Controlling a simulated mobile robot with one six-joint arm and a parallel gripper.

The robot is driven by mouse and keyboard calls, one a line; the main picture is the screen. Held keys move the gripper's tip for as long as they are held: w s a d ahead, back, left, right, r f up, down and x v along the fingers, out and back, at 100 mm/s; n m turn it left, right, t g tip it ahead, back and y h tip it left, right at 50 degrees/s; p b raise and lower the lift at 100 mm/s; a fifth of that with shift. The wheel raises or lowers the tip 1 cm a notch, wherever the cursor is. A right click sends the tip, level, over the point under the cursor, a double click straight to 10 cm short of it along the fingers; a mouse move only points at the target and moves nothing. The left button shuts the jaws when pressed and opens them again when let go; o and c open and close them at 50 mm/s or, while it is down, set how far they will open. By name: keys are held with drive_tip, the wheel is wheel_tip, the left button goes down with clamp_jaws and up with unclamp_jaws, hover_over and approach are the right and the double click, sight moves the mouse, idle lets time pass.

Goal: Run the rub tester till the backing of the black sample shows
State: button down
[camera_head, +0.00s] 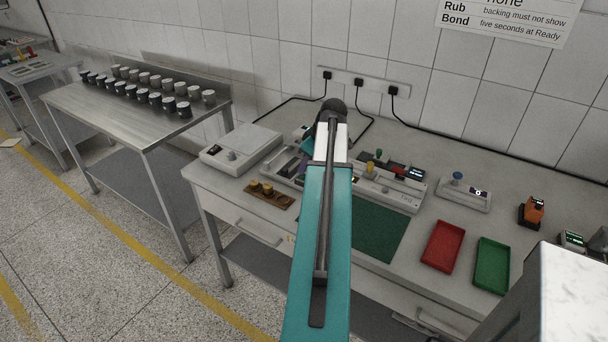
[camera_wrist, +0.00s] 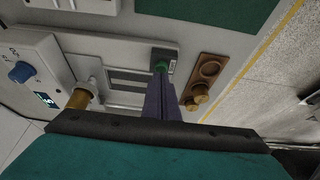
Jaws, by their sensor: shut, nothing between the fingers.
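A long grey bench unit, which looks like the rub tester (camera_head: 400,198), lies behind the green mat, partly hidden by my arm. In the wrist view, my gripper (camera_wrist: 161,78) is shut and empty, its purple fingers pointing at a green button (camera_wrist: 161,65) on the unit. The tips are at the button; I cannot tell whether they press it. Dark strips (camera_wrist: 126,84) lie in a pale frame left of the fingers, with a brass cylinder (camera_wrist: 79,98) beyond. I cannot tell which strip is the black sample or whether backing shows. In the head view my arm mostly hides the gripper.
A brown block with brass weights (camera_head: 268,190) stands close by the gripper. A white balance (camera_head: 240,149) is at left. A green mat (camera_head: 375,232), red tray (camera_head: 443,246) and green tray (camera_head: 492,266) lie in front and right. An orange device (camera_head: 532,211) is at right.

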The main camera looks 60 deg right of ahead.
drive_tip(key=shift+f, duration=0.45)
idle(0.6)
drive_tip(key=shift+r, duration=0.15)
wheel_tip(320, 180, up, 7)
drive_tip(key=s+a+p, duration=0.2)
drive_tip(key=p, duration=0.2)
idle(0.7)
drive_tip(key=shift+f, duration=0.2)
idle(0.5)
